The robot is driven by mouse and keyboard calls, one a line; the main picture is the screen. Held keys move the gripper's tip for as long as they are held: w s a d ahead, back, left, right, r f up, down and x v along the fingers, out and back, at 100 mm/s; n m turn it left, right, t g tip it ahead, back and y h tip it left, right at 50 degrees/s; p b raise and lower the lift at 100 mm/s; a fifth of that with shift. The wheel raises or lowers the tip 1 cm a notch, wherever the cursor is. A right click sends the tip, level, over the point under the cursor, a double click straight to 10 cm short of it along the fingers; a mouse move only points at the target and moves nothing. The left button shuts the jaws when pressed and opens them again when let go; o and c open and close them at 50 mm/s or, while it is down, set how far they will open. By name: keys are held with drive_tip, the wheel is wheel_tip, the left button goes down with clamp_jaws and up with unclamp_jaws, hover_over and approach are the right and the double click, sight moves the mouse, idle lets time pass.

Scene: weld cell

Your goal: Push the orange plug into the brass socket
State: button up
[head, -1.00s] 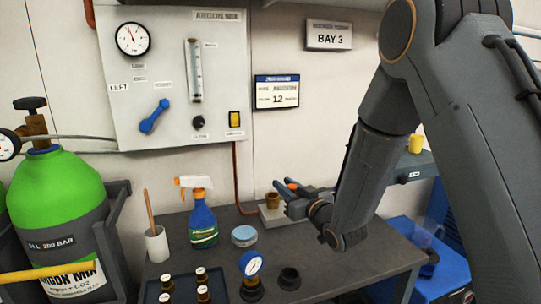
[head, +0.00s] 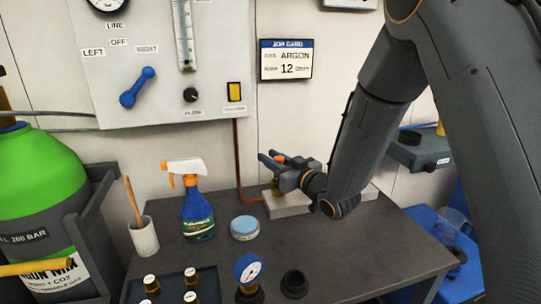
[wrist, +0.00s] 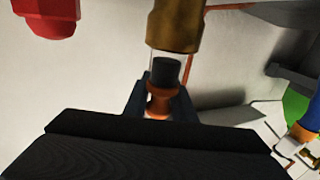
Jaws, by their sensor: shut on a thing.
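The orange plug (head: 280,158) shows between the blue fingers of my gripper (head: 271,160) in the head view. In the wrist view my gripper (wrist: 160,105) is shut on the plug (wrist: 158,101), whose dark end points towards the brass socket (wrist: 176,25). A short pale gap seems to show between that end and the socket, so they look apart. In the head view the socket (head: 277,187) stands on a pale block (head: 288,205) under my gripper, which partly hides it.
A red thing (wrist: 47,15) shows in the wrist view. The bench's front right is clear.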

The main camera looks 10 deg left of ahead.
drive_tip(key=shift+f+b, duration=0.5)
drive_tip(key=shift+f, duration=0.7)
drive_tip(key=shift+s+f+b, duration=0.1)
drive_tip(key=shift+f+b, duration=0.4)
drive_tip(key=shift+f, duration=0.05)
idle(0.7)
drive_tip(key=o, duration=0.7)
drive_tip(key=shift+o, duration=0.2)
drive_tip(key=shift+p+v, duration=0.8)
drive_tip(key=shift+v, duration=4.7)
